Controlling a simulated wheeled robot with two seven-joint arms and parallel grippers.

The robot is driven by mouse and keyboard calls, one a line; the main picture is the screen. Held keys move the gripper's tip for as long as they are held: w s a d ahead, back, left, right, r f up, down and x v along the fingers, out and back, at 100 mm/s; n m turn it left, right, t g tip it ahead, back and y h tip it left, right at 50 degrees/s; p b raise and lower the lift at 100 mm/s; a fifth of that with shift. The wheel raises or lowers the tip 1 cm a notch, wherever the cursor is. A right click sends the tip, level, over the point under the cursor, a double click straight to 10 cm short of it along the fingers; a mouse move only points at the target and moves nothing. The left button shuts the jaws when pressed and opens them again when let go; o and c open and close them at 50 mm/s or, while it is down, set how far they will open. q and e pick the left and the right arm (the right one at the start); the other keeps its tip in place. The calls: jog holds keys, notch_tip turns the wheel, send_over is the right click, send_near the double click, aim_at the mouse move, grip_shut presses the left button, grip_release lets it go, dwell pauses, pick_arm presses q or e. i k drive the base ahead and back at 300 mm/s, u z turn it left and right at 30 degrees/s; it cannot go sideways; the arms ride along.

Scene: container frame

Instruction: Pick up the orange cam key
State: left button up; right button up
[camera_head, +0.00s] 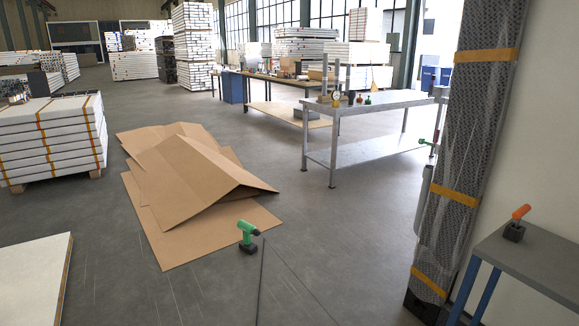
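An orange tool with a dark block-like base (517,220) stands on a small grey table at the right edge of the head view. It has the shape of a small power driver and is the clearest orange tool in view, so I take it to be the orange cam key. Nothing is touching it from what I see. Neither of my grippers shows in the head view, so I cannot see whether they are open or shut.
The grey table (545,258) has blue legs. A tall wrapped column (462,170) with orange straps stands left of it. A green driver (247,235) shows near flattened cardboard (190,175). A metal workbench (385,103) stands farther back. Grey floor between is largely open.

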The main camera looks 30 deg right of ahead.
aim_at(517, 215)
jog(key=z, duration=0.3)
jog(key=i, duration=2.3)
jog(key=z, duration=1.95)
jog(key=i, duration=1.3)
jog(key=z, duration=1.1)
